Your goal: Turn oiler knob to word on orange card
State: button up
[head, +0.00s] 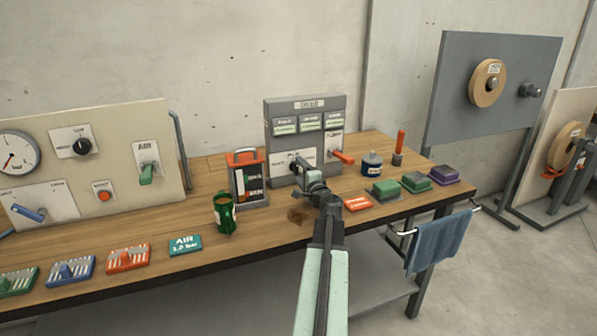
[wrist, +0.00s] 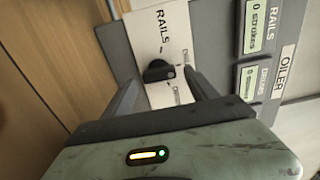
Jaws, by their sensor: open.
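The grey oiler panel (head: 307,105) stands at the back of the bench. Its black knob (wrist: 158,71) sits on a white plate (wrist: 150,28) marked RAILS, with two smaller words too small to read surely. The knob's pale mark is at its right end in the wrist view. My gripper (head: 313,183) is in front of the panel; its open fingers (wrist: 165,95) are either side of the knob's line, apart from it as far as I can tell. The orange card (head: 357,203) lies on the bench right of my gripper; its word is unreadable.
A red lever (head: 343,157) sticks out at the panel's right. A red-handled lantern-like box (head: 247,180) and a green can (head: 225,213) stand left of my arm.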

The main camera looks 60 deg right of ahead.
jog(key=v, duration=0.6)
jog(key=shift+s+a, duration=0.15)
jog(key=shift+a, duration=0.1)
jog(key=shift+d+r, duration=0.1)
